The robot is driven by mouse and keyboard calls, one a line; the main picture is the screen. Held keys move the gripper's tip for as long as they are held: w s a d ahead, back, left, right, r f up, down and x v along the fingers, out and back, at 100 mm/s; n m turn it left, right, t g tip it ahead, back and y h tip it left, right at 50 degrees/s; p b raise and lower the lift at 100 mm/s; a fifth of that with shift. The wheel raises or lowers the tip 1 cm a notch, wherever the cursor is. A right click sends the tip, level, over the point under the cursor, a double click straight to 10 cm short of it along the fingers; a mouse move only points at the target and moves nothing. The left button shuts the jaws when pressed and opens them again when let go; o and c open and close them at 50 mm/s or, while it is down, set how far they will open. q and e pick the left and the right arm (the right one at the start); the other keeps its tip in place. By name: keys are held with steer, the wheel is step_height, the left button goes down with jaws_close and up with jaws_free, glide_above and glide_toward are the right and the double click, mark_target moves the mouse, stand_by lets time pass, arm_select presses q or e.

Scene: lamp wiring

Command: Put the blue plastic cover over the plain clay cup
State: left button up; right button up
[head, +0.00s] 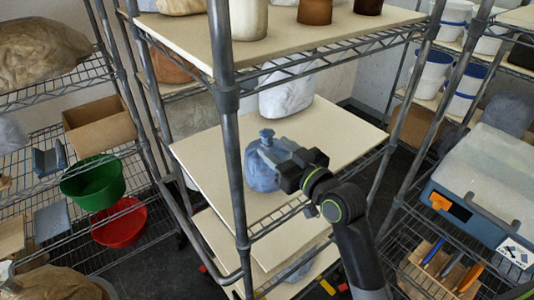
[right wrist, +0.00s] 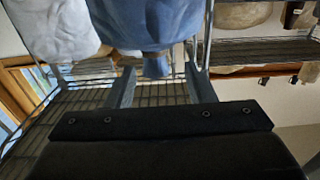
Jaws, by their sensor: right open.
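The blue plastic cover (head: 262,174) sits on the middle shelf board, bunched up with a knob-like top (head: 266,135). My right gripper (head: 272,150) reaches in from the right at its upper part. In the right wrist view the blue cover (right wrist: 150,25) hangs at the top, and its narrow knob lies between the open fingers (right wrist: 160,80), apart from both. Whether anything is under the cover is hidden. Cups stand on the upper board: a cream one (head: 248,20), a brown one (head: 315,11) and a dark brown one (head: 368,6). I cannot tell which is the plain clay cup. My left gripper is out of view.
A white plastic-covered shape (head: 287,94) stands behind the blue cover. A shelf post (head: 225,130) rises in front, left of the cover. The middle board (head: 335,135) is bare to the right. The upper board (head: 300,45) overhangs the back.

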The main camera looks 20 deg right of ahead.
mark_target(271, 139)
steer(key=shift+w+a+r+p, duration=0.1)
steer(key=shift+w+r+p, duration=0.15)
steer(key=shift+w+p, duration=0.25)
steer(key=p+x, duration=0.1)
steer(key=x, duration=0.1)
steer(key=p+x, duration=0.1)
steer(key=x, duration=0.1)
steer(key=shift+d+r, duration=0.1)
steer(key=shift+d, duration=0.15)
steer(key=shift+w+a, duration=0.1)
steer(key=shift+w, duration=0.1)
jaws_close()
